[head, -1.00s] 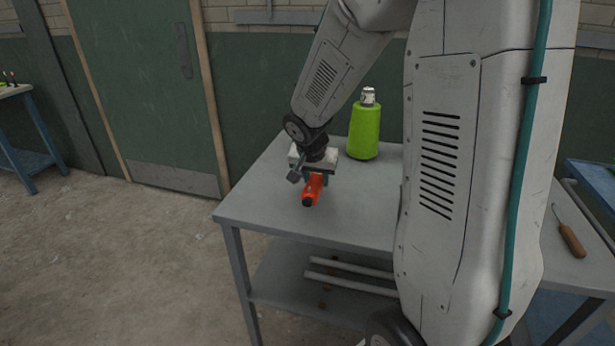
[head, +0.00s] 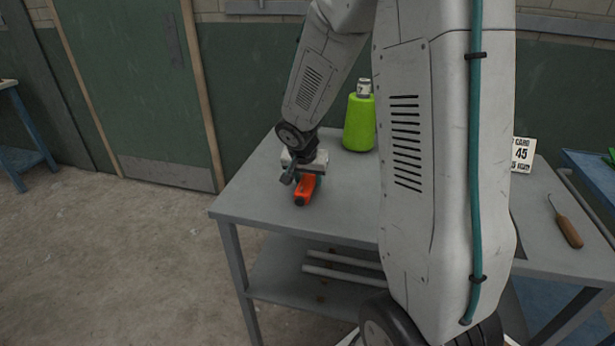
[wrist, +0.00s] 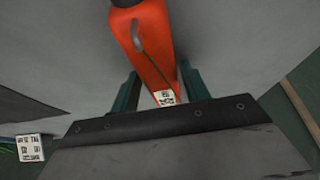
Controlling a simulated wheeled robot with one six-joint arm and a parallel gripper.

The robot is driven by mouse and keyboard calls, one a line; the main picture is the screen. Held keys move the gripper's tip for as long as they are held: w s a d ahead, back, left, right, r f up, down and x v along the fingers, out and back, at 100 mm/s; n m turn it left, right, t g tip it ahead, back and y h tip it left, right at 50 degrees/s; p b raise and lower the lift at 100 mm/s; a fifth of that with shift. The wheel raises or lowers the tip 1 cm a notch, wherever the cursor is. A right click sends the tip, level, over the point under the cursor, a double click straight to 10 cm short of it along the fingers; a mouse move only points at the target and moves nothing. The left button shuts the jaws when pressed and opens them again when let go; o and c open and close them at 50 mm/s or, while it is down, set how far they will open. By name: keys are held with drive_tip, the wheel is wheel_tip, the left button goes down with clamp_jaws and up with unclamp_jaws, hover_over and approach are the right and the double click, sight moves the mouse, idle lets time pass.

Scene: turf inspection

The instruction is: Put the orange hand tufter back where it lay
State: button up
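The orange hand tufter (head: 305,190) is at my gripper (head: 305,176), over the left part of the grey table (head: 250,205). In the wrist view the tufter (wrist: 150,45) runs between the two teal fingers of my gripper (wrist: 160,75). The fingers appear closed against its sides. Its dark end is at the top edge of that view, and a small white label sits near its other end. I cannot tell whether the tufter touches the tabletop.
A green yarn cone (head: 360,122) stands behind my gripper. A white card marked 45 (head: 521,154) and a wooden-handled tool (head: 568,230) are on the right part of the table. My arm hides the table's middle. Rods lie on the lower shelf (head: 325,276).

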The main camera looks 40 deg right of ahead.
drive_tip(key=shift+o, duration=0.6)
drive_tip(key=shift+r, duration=0.1)
drive_tip(key=shift+r, duration=0.3)
drive_tip(key=v, duration=1.1)
drive_tip(key=s+a+r+n+y, duration=0.1)
drive_tip(key=s+a+r+n, duration=0.1)
drive_tip(key=s, duration=0.6)
drive_tip(key=s+a+r+n+g+y, duration=0.1)
drive_tip(key=s+a+r+n, duration=0.1)
drive_tip(key=s+a+n, duration=0.3)
drive_tip(key=s+a+r+n+y, duration=0.1)
drive_tip(key=s+a+r+n, duration=0.2)
drive_tip(key=s+a, duration=0.3)
drive_tip(key=s, duration=0.5)
drive_tip(key=shift+s+a+g+y, duration=0.25)
drive_tip(key=shift+s+g+y, duration=0.05)
drive_tip(key=shift+s, duration=0.1)
drive_tip(key=shift+d+r, duration=0.1)
